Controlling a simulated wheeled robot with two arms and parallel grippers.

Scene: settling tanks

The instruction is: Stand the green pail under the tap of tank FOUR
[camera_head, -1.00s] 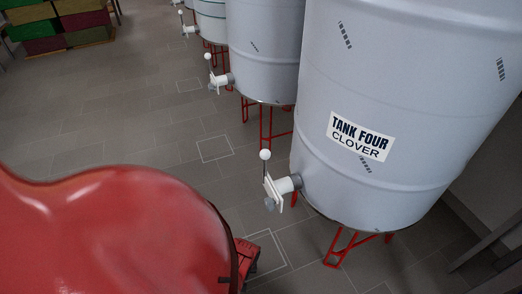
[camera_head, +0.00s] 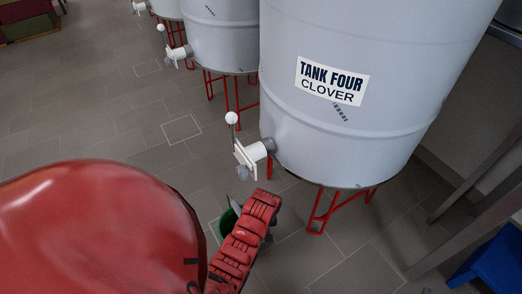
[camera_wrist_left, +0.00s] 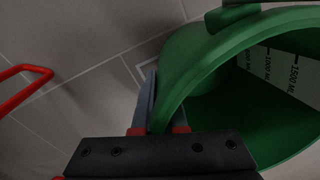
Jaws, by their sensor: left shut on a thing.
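Tank FOUR (camera_head: 350,130) is a large pale grey drum labelled "TANK FOUR CLOVER", raised on red legs. Its tap (camera_head: 250,158), with a white ball-topped lever, sticks out at lower left. The green pail (camera_head: 227,222) shows as a sliver below the tap, mostly hidden behind my red left arm. In the left wrist view, the pail (camera_wrist_left: 215,55) fills the right side, with a white millilitre scale inside. My left gripper (camera_wrist_left: 152,105) is shut on the pail's rim. The pail's base is hidden, so I cannot tell whether it touches the floor. My right gripper is out of view.
More tanks (camera_head: 218,35) with similar taps stand in a row behind. A pale square outline (camera_head: 181,130) marks the floor by the neighbouring tank. A blue object (camera_head: 495,262) is at lower right beside grey posts. Open tiled floor lies to the left.

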